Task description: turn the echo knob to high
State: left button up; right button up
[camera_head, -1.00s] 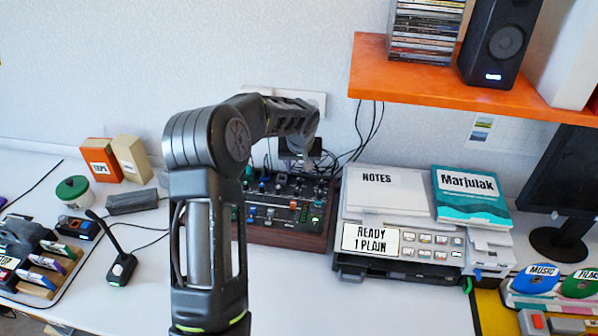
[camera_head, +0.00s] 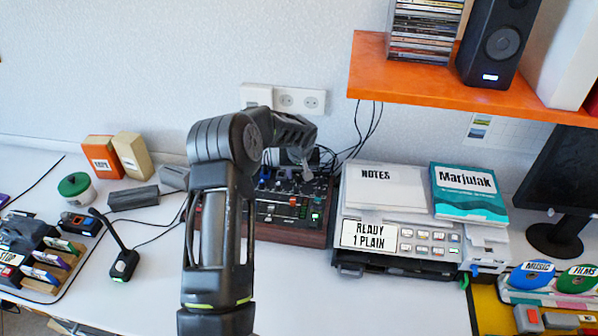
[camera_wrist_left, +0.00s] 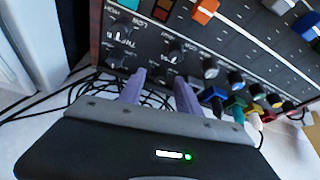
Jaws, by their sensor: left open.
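The mixer (camera_head: 290,213) is a dark panel with wooden sides, standing on the desk by the wall; my left arm hides its left part. In the left wrist view the panel (camera_wrist_left: 145,47) fills the top, with dark knobs at its left, among them one knob (camera_wrist_left: 175,48) beyond the fingers and another (camera_wrist_left: 126,30) further left. Their lettering is too blurred for me to tell which is echo. My left gripper (camera_wrist_left: 160,78) is open and empty, its two lavender fingers apart near the panel's edge. I cannot tell whether they touch it. My right gripper is out of view.
Coloured plugs (camera_wrist_left: 235,106) and cables line the panel's near edge in the wrist view. A printer (camera_head: 400,240) stands right of the mixer, under an orange shelf (camera_head: 430,88). A desk microphone (camera_head: 122,262) stands to the left.

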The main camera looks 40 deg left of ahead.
pick_arm(q)
jog(key=shift+w+a+f, duration=0.1)
jog(key=shift+f, duration=0.2)
grip_shut()
dwell(0.5)
